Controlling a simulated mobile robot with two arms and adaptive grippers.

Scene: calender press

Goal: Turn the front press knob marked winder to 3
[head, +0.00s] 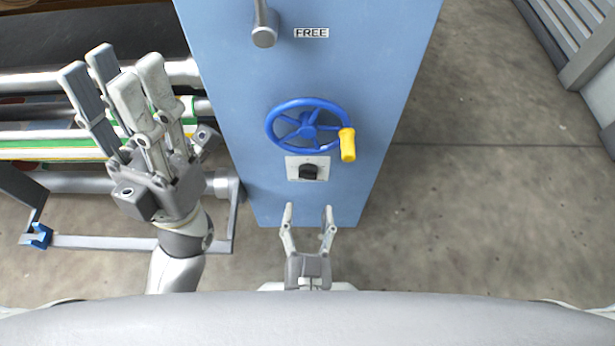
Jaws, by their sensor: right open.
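A small black rotary knob (309,172) sits on a white square plate (292,165) low on the blue press panel (260,200). The plate's markings are too small to read, so I cannot tell the knob's setting. My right gripper (308,212) is open and empty, its fingers pointing up the picture toward the knob. It appears below the knob in the picture, apart from it. My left gripper (115,78) is raised at the left, in front of the rollers, with its fingers apart and nothing seen between them.
A blue handwheel (308,126) with a yellow handle (348,145) is just above the knob. Higher up are a grey lever (264,36) and a FREE label (311,33). Metal rollers (45,82) lie to the left. Bare concrete floor (470,200) is on the right.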

